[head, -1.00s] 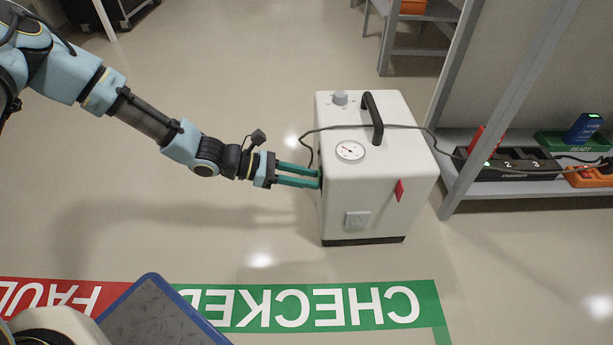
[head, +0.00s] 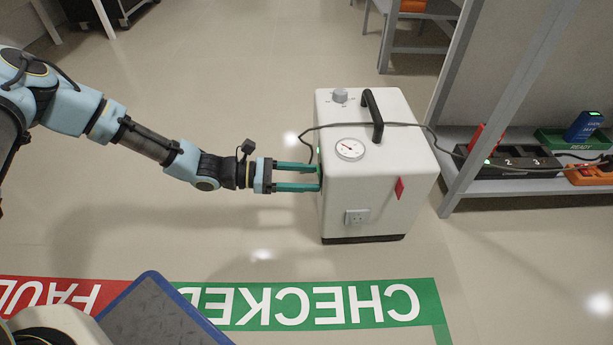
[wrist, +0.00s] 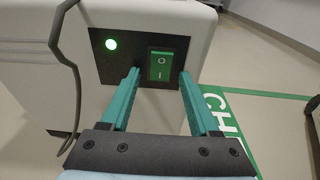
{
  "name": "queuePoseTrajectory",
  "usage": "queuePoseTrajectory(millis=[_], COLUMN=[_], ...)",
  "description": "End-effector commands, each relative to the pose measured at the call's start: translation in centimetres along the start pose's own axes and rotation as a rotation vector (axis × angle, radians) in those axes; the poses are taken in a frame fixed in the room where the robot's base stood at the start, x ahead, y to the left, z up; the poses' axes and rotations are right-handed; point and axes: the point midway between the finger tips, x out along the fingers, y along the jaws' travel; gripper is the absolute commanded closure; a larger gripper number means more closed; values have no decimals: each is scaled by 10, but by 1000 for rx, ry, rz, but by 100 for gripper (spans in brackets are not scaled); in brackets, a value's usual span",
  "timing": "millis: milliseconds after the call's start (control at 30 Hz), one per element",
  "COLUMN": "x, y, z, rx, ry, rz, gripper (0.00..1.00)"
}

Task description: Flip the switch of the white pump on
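The white pump (head: 372,200) stands upright on the floor, with a black handle, a gauge and a knob on top. Its left side faces my gripper (head: 318,177). The wrist view shows a dark panel there with a green rocker switch (wrist: 161,66), marked O above and I below, and a lit green lamp (wrist: 111,44). My gripper is open and empty. Its two teal fingers (wrist: 158,76) reach to the panel, one on either side of the switch's lower part. I cannot tell whether they touch it. The switch is hidden in the head view.
A dark cable (head: 400,126) runs over the pump to a grey shelf (head: 450,190) at the right; it hangs left of the panel in the wrist view. A red tag (head: 400,188) is on the pump. A green CHECKED floor strip (head: 330,305) lies in front.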

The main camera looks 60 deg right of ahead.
Motion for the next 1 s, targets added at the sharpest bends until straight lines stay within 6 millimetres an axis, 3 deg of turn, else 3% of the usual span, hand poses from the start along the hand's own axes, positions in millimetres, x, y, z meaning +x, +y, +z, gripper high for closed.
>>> queuePoseTrajectory(millis=[333, 800, 1000], x=[-8, -92, -107], y=[0, 1, 0], z=[2, 2, 1], rx=[1, 1, -1], ry=[1, 1, 1], rz=[1, 3, 0], gripper=[38, 38, 38])
